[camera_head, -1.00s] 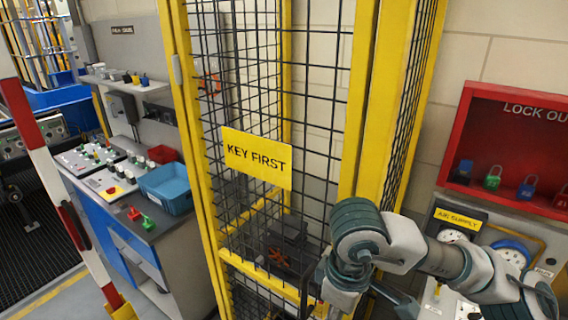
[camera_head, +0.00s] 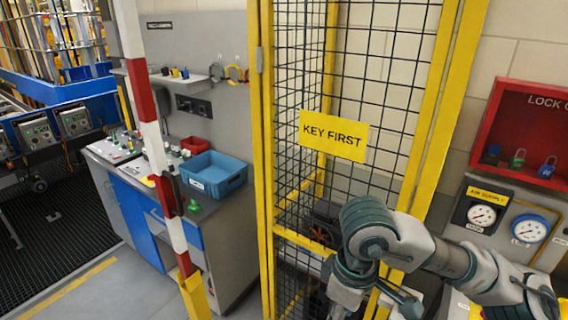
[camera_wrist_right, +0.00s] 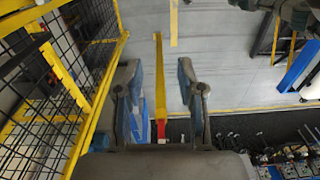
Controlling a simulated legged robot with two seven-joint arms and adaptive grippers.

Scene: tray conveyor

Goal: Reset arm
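My right arm (camera_head: 440,255) comes in from the lower right of the head view, in front of the yellow-framed mesh cage. Its gripper is not clear in the head view. In the right wrist view my right gripper (camera_wrist_right: 160,95) has its two fingers well apart with nothing between them. The floor, a yellow line and a red and yellow post show beyond the fingers. My left gripper is in neither view.
The cage (camera_head: 262,160) carries a yellow KEY FIRST sign (camera_head: 333,136). A red and white barrier post (camera_head: 160,150) stands left of it. A workbench holds a blue bin (camera_head: 213,180). Right are gauges (camera_head: 482,215) and a red lockout box (camera_head: 489,110). Floor shows at lower left.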

